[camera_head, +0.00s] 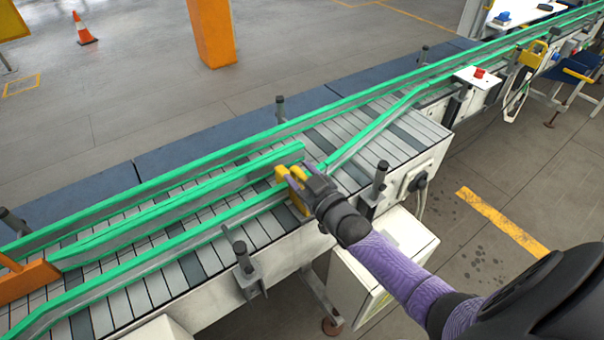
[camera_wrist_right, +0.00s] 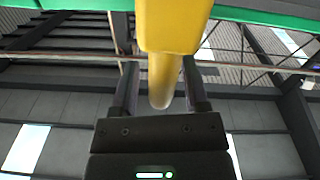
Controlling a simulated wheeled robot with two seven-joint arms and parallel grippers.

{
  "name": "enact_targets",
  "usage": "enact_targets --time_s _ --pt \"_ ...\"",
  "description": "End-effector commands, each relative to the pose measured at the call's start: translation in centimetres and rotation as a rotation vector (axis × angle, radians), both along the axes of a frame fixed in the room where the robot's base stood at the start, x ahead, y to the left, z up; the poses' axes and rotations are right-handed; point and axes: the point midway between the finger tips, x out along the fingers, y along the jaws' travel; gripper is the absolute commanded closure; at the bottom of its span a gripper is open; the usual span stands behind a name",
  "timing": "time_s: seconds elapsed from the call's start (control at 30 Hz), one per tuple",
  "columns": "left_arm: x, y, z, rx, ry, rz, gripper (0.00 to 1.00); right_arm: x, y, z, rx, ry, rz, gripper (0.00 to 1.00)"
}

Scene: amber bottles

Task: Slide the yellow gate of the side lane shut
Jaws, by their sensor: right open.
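The yellow gate (camera_head: 281,173) stands at the mouth of the side lane, by the end of the middle green rail on the conveyor. Its handle (camera_wrist_right: 166,75) fills the middle of the right wrist view, a rounded yellow bar pointing towards my palm. My right gripper (camera_head: 298,180) is at the gate, partly covering it in the head view. In the wrist view its two dark fingers (camera_wrist_right: 160,72) are open, one on each side of the handle. Whether either finger touches it I cannot tell. My left gripper is not in view.
Green rails (camera_head: 190,172) border the slatted conveyor (camera_head: 360,145). An orange piece (camera_head: 28,282) crosses the lane at the left. Dark posts (camera_head: 243,255) line the near edge. A white box with a red button (camera_head: 479,73) stands further right. No bottles are visible.

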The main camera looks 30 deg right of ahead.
Motion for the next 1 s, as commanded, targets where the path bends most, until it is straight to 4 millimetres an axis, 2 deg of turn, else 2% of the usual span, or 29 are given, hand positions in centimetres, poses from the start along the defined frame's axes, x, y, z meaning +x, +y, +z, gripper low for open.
enact_targets --time_s 0.17,0.4,0.53,0.67,1.0 --pt "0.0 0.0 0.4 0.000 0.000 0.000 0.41 -1.7 -0.1 0.0 0.001 0.003 0.001 0.42" --pt "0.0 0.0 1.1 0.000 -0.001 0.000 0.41 -7.0 -0.5 0.0 0.000 0.003 0.000 0.42" --pt "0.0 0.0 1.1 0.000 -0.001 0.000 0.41 -9.1 -0.6 0.0 0.000 0.002 0.001 0.42" --pt "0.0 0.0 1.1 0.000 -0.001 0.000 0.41 -9.9 -0.7 0.0 -0.001 0.000 0.000 0.42" --pt "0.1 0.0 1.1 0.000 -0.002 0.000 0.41 -9.9 -0.7 0.0 0.000 -0.001 0.000 0.42"
